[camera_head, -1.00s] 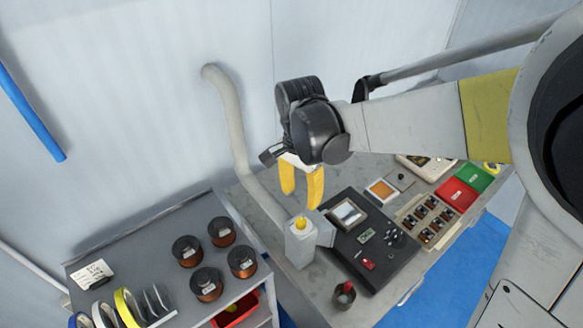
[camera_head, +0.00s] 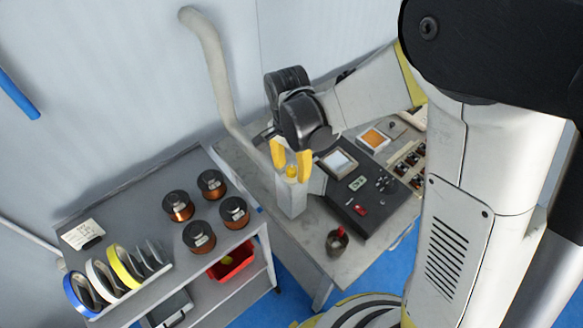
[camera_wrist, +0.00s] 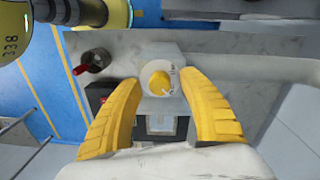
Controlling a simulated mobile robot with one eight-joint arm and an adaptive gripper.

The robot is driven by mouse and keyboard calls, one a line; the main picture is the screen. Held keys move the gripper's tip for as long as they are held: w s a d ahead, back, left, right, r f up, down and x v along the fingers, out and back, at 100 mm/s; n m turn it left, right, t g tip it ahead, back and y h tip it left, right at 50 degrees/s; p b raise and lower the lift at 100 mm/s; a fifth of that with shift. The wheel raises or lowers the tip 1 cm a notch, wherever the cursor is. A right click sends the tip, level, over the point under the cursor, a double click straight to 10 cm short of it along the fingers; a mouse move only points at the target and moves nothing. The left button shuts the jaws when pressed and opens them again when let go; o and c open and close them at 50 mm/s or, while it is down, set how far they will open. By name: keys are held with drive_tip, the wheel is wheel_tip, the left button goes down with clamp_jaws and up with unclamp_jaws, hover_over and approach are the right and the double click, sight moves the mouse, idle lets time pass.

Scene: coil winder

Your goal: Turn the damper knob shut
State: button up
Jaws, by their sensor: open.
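The damper knob (camera_head: 291,172) is small and yellow and sits on top of a pale box-shaped post (camera_head: 292,197) at the bench's left end. In the wrist view the knob (camera_wrist: 160,82) shows on a round white dial with small marks, which I cannot read. My gripper (camera_head: 291,170) has yellow fingers and is open, pointing down over the post. In the wrist view its fingers (camera_wrist: 161,112) lie to either side of the knob, with gaps between; I see no contact.
A grey duct pipe (camera_head: 214,75) runs down the wall to the post. A black control box (camera_head: 362,200) stands right of it, and a cup with a red item (camera_head: 337,241) in front. A shelf (camera_head: 130,215) at left holds several copper spools (camera_head: 199,238).

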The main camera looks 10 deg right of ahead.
clamp_jaws()
drive_tip(key=shift+n, duration=0.4)
drive_tip(key=n+b, duration=0.1)
drive_tip(key=n, duration=0.3)
drive_tip(key=n+b, duration=0.1)
drive_tip(key=n, duration=0.3)
drive_tip(key=shift+n, duration=0.3)
drive_tip(key=n, duration=0.4)
drive_tip(key=shift+b, duration=0.35)
drive_tip(key=n, duration=0.4)
drive_tip(key=shift+n, duration=0.4)
